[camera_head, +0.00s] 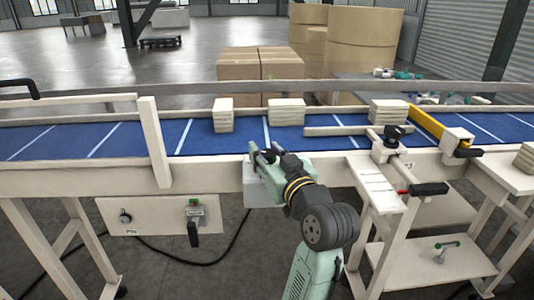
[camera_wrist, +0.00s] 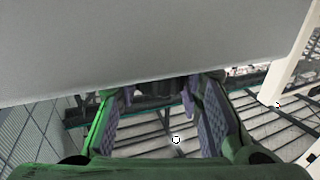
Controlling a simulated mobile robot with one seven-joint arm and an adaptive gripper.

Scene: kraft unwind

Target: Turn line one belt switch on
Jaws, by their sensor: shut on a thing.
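My gripper (camera_head: 263,154) is at the front edge of the conveyor, at a pale grey box (camera_head: 258,193) mounted below the belt rail. In the wrist view, the box's plain face (camera_wrist: 150,45) fills the top. The fingers of my gripper (camera_wrist: 160,92) are closed in on a small dark part (camera_wrist: 158,88) at the box's lower edge, mostly hidden between them. I cannot tell its exact shape or setting. A cream panel (camera_head: 155,207) to the left carries a dark round knob (camera_head: 125,217) and a lever with a black handle (camera_head: 193,229) hanging down.
The blue belt (camera_head: 80,140) carries several pale stacks (camera_head: 287,111). To the right are a black-knobbed clamp (camera_head: 394,134), a yellow bar (camera_head: 425,121) and a red-and-black handle (camera_head: 428,189). A black cable (camera_head: 190,261) runs on the floor below. Cartons (camera_head: 240,76) and large rolls (camera_head: 362,50) stand behind.

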